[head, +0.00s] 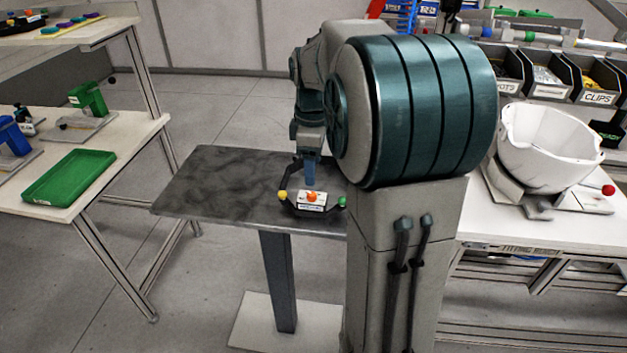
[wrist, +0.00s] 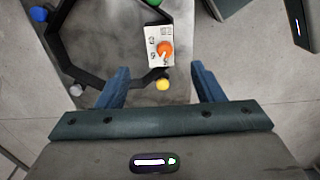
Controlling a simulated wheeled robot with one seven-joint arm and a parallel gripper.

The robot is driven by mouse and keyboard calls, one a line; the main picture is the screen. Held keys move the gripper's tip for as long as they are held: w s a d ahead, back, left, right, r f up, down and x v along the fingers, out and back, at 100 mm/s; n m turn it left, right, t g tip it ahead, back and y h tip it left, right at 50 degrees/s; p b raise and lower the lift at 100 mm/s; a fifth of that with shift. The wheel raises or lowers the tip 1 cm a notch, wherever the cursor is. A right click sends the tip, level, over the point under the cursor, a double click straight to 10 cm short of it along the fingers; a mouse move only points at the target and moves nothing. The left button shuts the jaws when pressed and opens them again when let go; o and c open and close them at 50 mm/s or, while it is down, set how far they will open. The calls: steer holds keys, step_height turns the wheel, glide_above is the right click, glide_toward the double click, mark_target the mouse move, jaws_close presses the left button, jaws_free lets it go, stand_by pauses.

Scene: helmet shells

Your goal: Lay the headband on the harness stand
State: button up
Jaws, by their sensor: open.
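The headband (head: 322,209) is a black angular ring with coloured balls and a white box bearing an orange knob. It lies on the dark grey table in the head view; the ring also shows in the wrist view (wrist: 95,82). My gripper (head: 309,181) is above the headband, with its blue fingers pointing down. In the wrist view my gripper (wrist: 162,76) is open, and the yellow ball and white box show between and beyond its fingers. Nothing is held. I cannot tell which thing is the harness stand.
The dark grey table (head: 215,185) has free room left of the headband. A left bench carries a green tray (head: 70,178), a green block (head: 90,98) and a blue block (head: 12,137). A white helmet shell (head: 545,150) and parts bins (head: 548,82) are at the right.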

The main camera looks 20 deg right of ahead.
steer(key=s+a+f+m+t, duration=0.1)
steer(key=s+a+m, duration=0.4)
steer(key=s, duration=0.4)
steer(key=s+a+f+m+t, duration=0.1)
steer(key=s+a+f+m, duration=0.1)
steer(key=s+a+m, duration=0.3)
steer(key=s+m, duration=0.1)
steer(key=s, duration=0.3)
steer(key=shift+a+t, duration=0.4)
